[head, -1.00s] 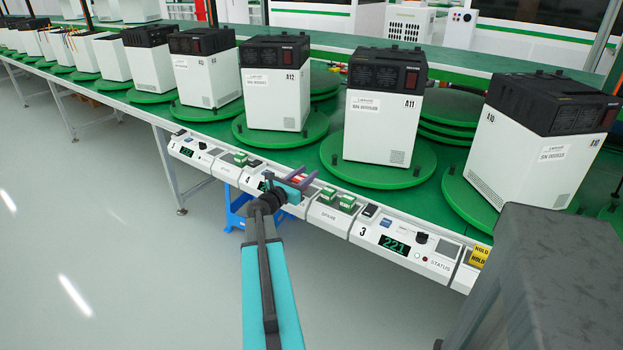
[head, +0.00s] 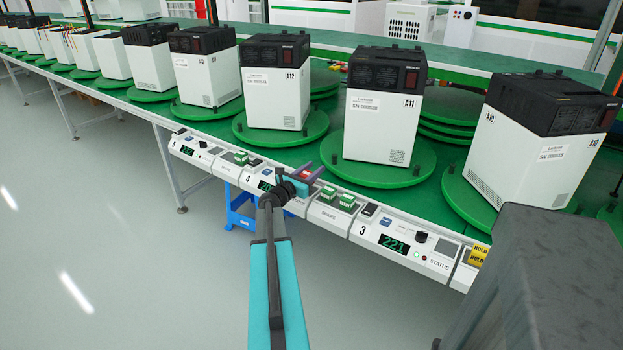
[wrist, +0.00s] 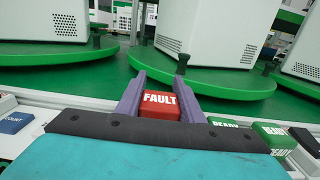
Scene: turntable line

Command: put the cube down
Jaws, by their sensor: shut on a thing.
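My gripper (head: 309,174) is over the control rail at the front edge of the line, near the panel marked 4. In the wrist view, a red cube (wrist: 160,104) marked FAULT sits between the two purple fingers of my gripper (wrist: 158,96), and they are shut on it. In the head view the cube is mostly hidden by the gripper. Whether the cube touches the surface beneath it cannot be told.
Green cubes (head: 337,199) sit on the SPARE panel just right of my gripper. A blue button (wrist: 16,122) is to the left in the wrist view. White machines (head: 384,117) stand on green turntables (head: 350,178) behind the rail.

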